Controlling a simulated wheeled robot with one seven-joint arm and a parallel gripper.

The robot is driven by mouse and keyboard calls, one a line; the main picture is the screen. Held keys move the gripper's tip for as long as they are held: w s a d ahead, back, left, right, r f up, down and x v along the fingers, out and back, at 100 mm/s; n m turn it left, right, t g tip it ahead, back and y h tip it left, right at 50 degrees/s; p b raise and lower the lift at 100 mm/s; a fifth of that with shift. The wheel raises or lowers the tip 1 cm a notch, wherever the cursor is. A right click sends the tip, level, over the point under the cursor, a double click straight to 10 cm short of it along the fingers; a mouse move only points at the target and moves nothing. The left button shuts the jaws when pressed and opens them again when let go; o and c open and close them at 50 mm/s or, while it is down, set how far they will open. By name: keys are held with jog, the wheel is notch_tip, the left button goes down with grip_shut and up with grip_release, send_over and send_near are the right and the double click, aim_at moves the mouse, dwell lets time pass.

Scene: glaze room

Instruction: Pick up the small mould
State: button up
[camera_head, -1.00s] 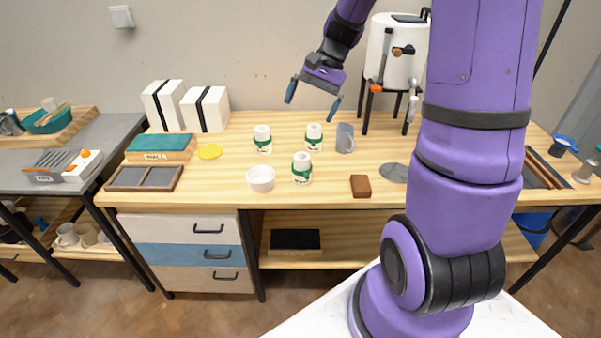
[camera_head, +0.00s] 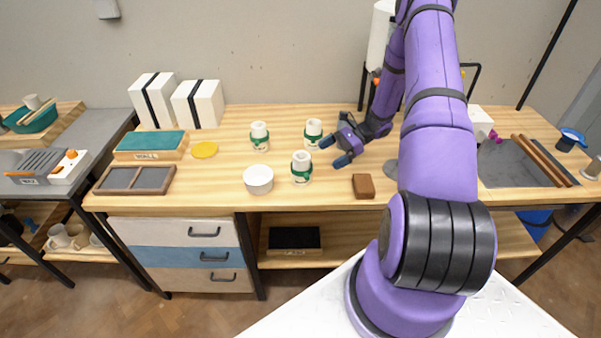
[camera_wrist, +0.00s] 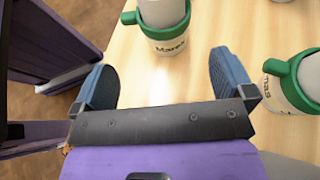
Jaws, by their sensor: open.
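Two white blocks with black bands, which look like strapped moulds, stand at the back left of the wooden table (camera_head: 225,150). The left block (camera_head: 153,100) looks a little taller; the right block (camera_head: 198,103) looks lower. I take the right one as the small mould, but cannot be sure. My gripper (camera_head: 335,151) is open and empty, low over the table's middle, well to the right of both blocks. In the wrist view my gripper (camera_wrist: 165,85) has bare wood between its fingers, and no mould shows there.
White jars with green bands stand near my gripper: a front jar (camera_head: 301,170), a back jar (camera_head: 313,132) and a left jar (camera_head: 260,137). A white bowl (camera_head: 258,180), brown block (camera_head: 363,187), yellow disc (camera_head: 205,150) and teal-topped box (camera_head: 150,146) lie around.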

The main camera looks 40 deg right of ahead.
aim_at(305, 173)
jog(key=shift+d+f+m, duration=0.3)
jog(key=shift+f, duration=0.55)
jog(key=shift+w+a+f+t, duration=0.1)
jog(key=shift+a+f+t, duration=0.05)
jog(key=shift+t, duration=0.15)
jog(key=x, duration=1)
jog(key=shift+a+f, duration=0.1)
jog(key=shift+f, duration=0.1)
jog(key=shift+c, duration=0.5)
jog(key=c, duration=1)
